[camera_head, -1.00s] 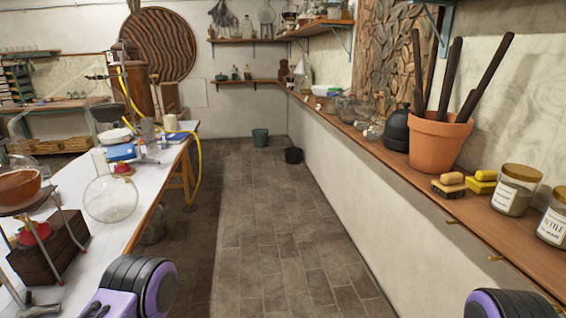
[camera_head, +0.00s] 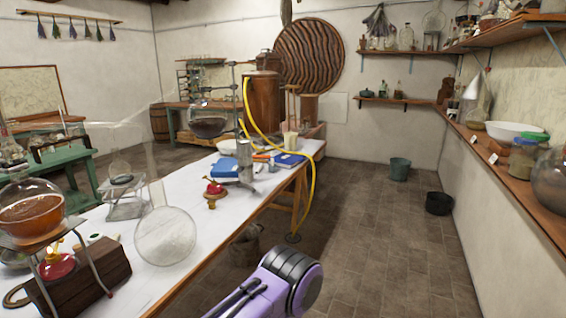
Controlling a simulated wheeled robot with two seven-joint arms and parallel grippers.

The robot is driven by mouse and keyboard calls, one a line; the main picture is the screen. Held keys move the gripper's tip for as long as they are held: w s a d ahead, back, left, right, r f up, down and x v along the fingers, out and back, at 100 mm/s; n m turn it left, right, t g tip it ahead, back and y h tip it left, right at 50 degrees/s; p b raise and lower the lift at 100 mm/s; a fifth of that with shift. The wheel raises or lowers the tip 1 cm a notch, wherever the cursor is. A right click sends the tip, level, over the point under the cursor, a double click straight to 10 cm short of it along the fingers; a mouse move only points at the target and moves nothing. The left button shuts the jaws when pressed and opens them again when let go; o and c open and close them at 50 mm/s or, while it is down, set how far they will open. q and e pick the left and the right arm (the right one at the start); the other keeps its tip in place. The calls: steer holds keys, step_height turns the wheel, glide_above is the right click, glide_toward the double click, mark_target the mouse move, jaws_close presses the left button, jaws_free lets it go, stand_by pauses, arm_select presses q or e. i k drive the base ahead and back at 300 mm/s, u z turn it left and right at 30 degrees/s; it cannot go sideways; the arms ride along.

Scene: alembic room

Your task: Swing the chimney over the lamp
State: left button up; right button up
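A red spirit lamp (camera_head: 57,266) sits at the near left of the white bench, under a round flask of amber liquid (camera_head: 33,207) on a metal stand. A second small red lamp (camera_head: 213,187) stands further back on the bench. No part that I can clearly identify as a chimney shows; a faint clear glass shape stands behind the large empty round flask (camera_head: 165,237), but I cannot tell what it is. A purple and black part of my own arm shows at the bottom middle. Neither gripper is in view.
A copper still (camera_head: 262,100) stands behind.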

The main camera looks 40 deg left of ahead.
mark_target(245, 156)
steer(key=u, duration=0.45)
steer(key=i, duration=3.95)
steer(key=u, duration=0.8)
